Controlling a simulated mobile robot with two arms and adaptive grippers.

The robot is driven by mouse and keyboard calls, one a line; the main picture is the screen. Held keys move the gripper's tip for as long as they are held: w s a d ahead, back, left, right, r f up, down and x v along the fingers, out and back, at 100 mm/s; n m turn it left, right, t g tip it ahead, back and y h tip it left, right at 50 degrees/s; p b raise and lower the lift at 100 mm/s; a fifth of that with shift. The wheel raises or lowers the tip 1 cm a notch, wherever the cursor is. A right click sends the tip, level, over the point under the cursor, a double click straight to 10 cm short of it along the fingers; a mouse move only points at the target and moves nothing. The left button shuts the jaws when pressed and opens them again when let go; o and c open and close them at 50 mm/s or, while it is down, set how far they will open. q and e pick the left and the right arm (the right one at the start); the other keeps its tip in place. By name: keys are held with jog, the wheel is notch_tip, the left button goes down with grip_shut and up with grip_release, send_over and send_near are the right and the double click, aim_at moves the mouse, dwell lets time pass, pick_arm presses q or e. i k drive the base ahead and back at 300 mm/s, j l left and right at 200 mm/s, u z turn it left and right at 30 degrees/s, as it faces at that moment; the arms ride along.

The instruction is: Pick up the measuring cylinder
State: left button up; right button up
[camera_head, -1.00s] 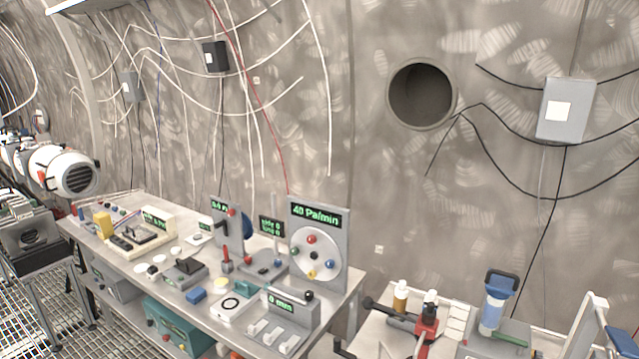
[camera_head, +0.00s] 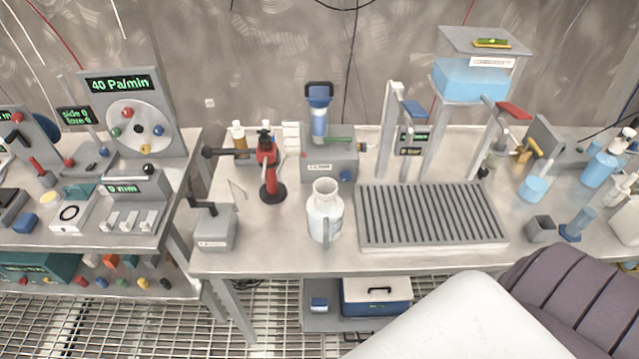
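A slim, translucent blue-grey cylinder on a blue foot, which looks like the measuring cylinder (camera_head: 580,223), stands upright near the front right of the bench (camera_head: 270,262). It is small in the picture, and I cannot make out any markings on it. A small grey square cup (camera_head: 541,230) stands just left of it. A beaker with blue liquid (camera_head: 533,188) stands behind and to the left. Neither of my grippers shows in the head view.
A slatted grey drain tray (camera_head: 365,240) and a white jug (camera_head: 325,218) stand left of the cylinder. A blue water tank (camera_head: 470,80) rises behind the tray. Blue bottles (camera_head: 603,165) stand at the back right. A large white shape and a dark ribbed shape fill the lower right.

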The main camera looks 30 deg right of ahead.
aim_at(610, 189)
jog(key=z, duration=2.75)
jog(key=u, duration=1.7)
jog(key=z, duration=1.7)
jog(key=j, duration=0.25)
jog(key=k+j, duration=0.15)
jog(key=j+u, duration=0.05)
